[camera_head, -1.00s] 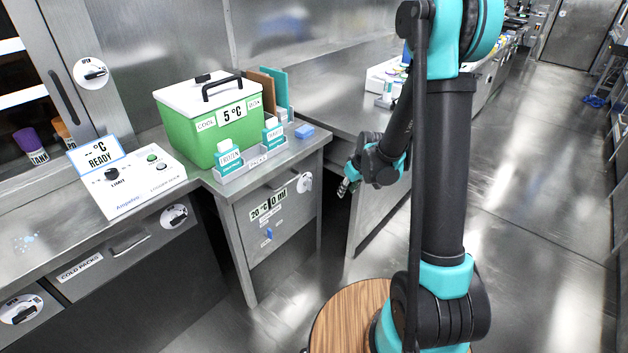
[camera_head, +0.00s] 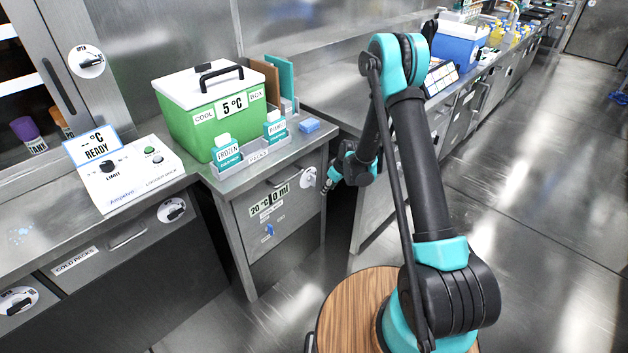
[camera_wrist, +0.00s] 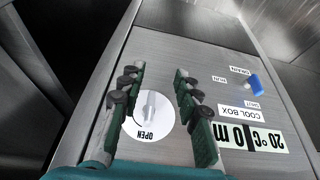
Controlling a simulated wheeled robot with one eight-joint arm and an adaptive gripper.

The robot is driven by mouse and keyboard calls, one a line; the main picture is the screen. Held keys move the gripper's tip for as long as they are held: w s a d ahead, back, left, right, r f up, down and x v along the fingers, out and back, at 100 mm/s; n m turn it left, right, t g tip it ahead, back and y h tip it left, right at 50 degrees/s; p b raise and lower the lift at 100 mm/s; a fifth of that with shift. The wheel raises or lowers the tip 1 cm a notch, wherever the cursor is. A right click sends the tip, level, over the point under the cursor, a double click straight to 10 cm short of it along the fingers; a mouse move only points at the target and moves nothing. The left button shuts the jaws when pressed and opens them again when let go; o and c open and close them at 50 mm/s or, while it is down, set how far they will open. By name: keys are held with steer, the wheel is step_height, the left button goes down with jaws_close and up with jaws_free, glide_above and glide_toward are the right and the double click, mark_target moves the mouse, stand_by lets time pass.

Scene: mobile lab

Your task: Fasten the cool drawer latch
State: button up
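The latch is a round white disc (camera_head: 308,176) at the upper right of the drawer front under the green box. In the wrist view the disc (camera_wrist: 139,130) reads OPEN and carries a pale grip at its middle. The drawer front (camera_head: 272,222) is grey metal; its face (camera_wrist: 200,62) fills much of the wrist view, upside down. My gripper (camera_head: 326,186) is just right of the disc in the head view. In the wrist view my gripper (camera_wrist: 160,72) is open, its dark green fingers either side of the disc. Contact with the grip cannot be told.
A blue tap (camera_wrist: 255,83) and a COOL BOX label (camera_wrist: 241,113) are on the same front. The green box (camera_head: 207,110) stands on the counter above. A COLD PACKS drawer (camera_head: 120,245) is at the left. Open floor (camera_head: 540,230) lies to the right.

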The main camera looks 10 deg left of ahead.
mark_target(315, 179)
steer(key=w+a, duration=0.1)
steer(key=a, duration=0.1)
steer(key=w+a, duration=0.3)
steer(key=a, duration=0.1)
steer(key=shift+w, duration=0.4)
steer(key=shift+w+a+f, duration=0.1)
steer(key=shift+w+a, duration=0.1)
steer(key=shift+a, duration=0.15)
steer(key=shift+w+a+f, duration=0.1)
steer(key=shift+f, duration=0.3)
jaws_close()
